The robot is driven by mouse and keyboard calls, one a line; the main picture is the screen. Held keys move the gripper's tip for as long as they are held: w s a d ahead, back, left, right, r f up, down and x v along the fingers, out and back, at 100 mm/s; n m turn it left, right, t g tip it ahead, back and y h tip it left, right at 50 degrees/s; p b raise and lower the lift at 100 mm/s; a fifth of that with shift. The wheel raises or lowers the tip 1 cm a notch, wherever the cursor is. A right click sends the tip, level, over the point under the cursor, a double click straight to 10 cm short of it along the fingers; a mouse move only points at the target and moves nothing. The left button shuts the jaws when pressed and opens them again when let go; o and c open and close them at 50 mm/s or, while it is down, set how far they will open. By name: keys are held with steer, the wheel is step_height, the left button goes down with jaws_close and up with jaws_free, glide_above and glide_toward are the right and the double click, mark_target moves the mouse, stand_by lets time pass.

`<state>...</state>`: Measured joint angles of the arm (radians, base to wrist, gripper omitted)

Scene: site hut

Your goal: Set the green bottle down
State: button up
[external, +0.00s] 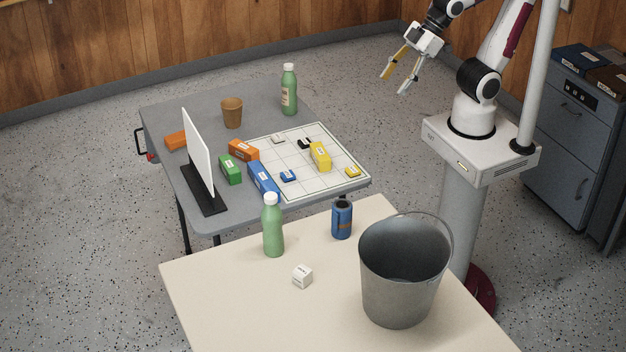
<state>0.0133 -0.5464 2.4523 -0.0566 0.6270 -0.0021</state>
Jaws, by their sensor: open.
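One green bottle (289,90) with a white cap and a label stands upright at the back of the grey table (190,100). A second green bottle (272,227) with a white cap stands upright on the near cream table (215,290), near its far left edge. My gripper (394,84) is open and empty, raised to the right of the grey table and apart from both bottles. Its fingers point down and to the left.
On the grey table stand a brown cup (232,113), a white upright panel (197,150), coloured blocks and a white grid board (270,145). The cream table holds a metal bucket (400,290), a blue can (342,219) and a white cube (302,276). Its front left is clear.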

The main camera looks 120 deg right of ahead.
steer(key=s+a+g, duration=0.1)
steer(key=s, duration=0.7)
steer(key=shift+s+a+f, duration=0.15)
steer(key=shift+s+f, duration=0.2)
steer(key=shift+s, duration=0.05)
stand_by(0.7)
